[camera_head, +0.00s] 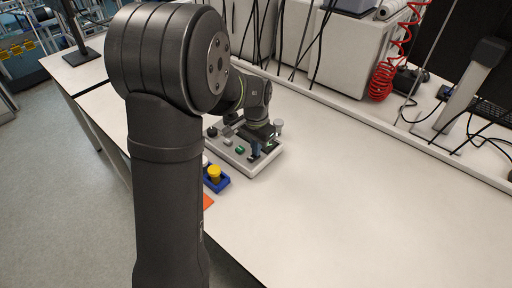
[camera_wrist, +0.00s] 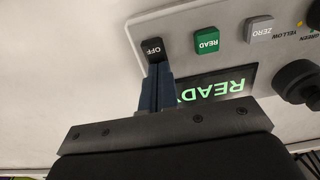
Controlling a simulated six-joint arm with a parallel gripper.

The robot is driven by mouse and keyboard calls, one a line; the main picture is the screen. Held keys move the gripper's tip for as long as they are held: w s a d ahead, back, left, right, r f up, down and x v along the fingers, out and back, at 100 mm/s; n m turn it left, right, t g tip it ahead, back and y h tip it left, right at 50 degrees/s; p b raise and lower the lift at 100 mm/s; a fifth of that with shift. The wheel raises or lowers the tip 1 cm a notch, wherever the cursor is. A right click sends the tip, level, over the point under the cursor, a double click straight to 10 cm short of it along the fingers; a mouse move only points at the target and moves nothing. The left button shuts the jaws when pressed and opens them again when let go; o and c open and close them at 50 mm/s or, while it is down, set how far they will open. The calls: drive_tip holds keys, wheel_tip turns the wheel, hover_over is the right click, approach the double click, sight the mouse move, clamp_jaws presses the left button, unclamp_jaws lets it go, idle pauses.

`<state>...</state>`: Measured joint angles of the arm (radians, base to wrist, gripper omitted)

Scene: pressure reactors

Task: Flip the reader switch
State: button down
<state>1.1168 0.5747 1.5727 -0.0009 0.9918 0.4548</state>
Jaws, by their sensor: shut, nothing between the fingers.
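The reader (camera_head: 244,152) is a pale panel box on the bench, partly hidden by my arm in the head view. In the wrist view its panel (camera_wrist: 196,14) carries a black switch marked OFF (camera_wrist: 153,50), a green READ button (camera_wrist: 208,42) and a grey ZERO button (camera_wrist: 259,28). A dark display (camera_wrist: 229,88) shows green letters that read READY as far as they are visible. My gripper (camera_wrist: 157,70) is shut and empty. Its blue-grey fingertips are right at the lower edge of the OFF switch; I cannot tell whether they touch it. The gripper (camera_head: 255,150) also shows over the reader in the head view.
A blue holder (camera_head: 220,185) with a yellow-capped item (camera_head: 214,172) stands left of the reader, near the bench edge. A black knob (camera_wrist: 296,80) is at the panel's right. The bench (camera_head: 370,190) is clear to the right.

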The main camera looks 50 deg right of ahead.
sight(252, 157)
drive_tip(key=shift+a+f, duration=0.15)
drive_tip(key=shift+a, duration=0.15)
drive_tip(key=shift+a+r, duration=0.2)
drive_tip(key=shift+a, duration=0.4)
wheel_tip(252, 157, up, 14)
idle(0.4)
drive_tip(key=shift+s+d, duration=0.1)
drive_tip(key=shift+d, duration=0.7)
